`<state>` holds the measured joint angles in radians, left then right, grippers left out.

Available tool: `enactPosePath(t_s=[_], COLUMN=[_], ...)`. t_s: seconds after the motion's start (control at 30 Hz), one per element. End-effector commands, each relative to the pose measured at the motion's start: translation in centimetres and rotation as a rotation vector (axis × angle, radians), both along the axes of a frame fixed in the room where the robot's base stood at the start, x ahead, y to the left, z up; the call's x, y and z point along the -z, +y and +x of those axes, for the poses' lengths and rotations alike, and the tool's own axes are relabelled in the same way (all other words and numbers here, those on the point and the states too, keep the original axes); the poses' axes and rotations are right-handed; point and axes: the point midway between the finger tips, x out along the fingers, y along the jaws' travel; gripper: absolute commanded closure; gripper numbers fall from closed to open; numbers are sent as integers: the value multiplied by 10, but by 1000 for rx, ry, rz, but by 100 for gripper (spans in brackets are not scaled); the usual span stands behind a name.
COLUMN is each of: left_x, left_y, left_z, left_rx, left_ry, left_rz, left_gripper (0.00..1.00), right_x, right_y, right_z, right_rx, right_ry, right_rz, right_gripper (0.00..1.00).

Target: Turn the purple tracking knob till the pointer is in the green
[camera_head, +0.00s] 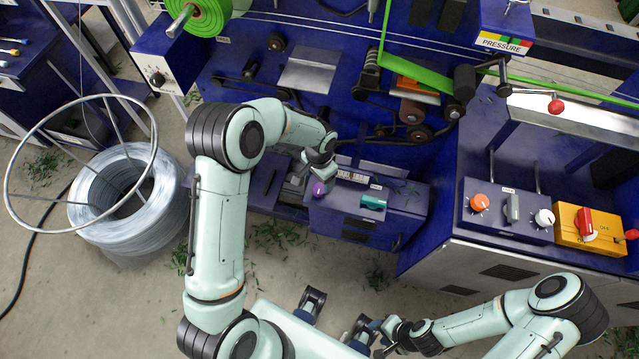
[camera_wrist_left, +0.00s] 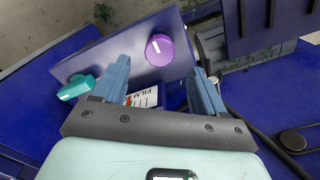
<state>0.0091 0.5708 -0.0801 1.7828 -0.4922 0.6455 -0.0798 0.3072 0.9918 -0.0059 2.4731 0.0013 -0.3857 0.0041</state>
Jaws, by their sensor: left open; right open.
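The purple knob (camera_head: 319,189) sits on the blue box at the centre of the head view. In the left wrist view the purple knob (camera_wrist_left: 160,48) has a white line on its cap and shows between my two fingers, just past their tips. My left gripper (camera_head: 320,168) is open and empty above the knob; its blue fingers (camera_wrist_left: 162,72) seem apart from it. A gauge marked FILM (camera_wrist_left: 142,97) is partly hidden by my gripper, with red and green patches; I cannot make out its pointer. My right gripper (camera_head: 378,335) is open at the bottom, far from the knob.
A teal knob (camera_head: 373,202) is on the same box, right of the purple one; it also shows in the wrist view (camera_wrist_left: 76,88). A wire coil (camera_head: 125,200) stands at left. A control panel (camera_head: 507,210) and yellow switch box (camera_head: 588,228) are at right.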

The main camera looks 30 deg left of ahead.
Motion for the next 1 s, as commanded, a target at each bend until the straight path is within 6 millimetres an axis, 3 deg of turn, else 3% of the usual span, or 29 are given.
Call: enactPosePath(t_s=[0.03,0.2,0.4,1.0], left_x=[-14,-48,-70,-74], left_y=[0,-1,0,0], left_z=[1,1,0,0], left_rx=[-1,2,0,0], left_ry=[-6,-4,-1,0], left_rz=[-1,0,-1,-1], left_gripper=[29,29,29,29], right_x=[-1,-3,-4,-5], right_y=[0,0,0,0], right_z=[0,1,2,2], right_rx=[0,0,0,0], right_ry=[-1,-1,-2,-2], right_rz=[0,0,0,0], right_gripper=[52,52,52,52])
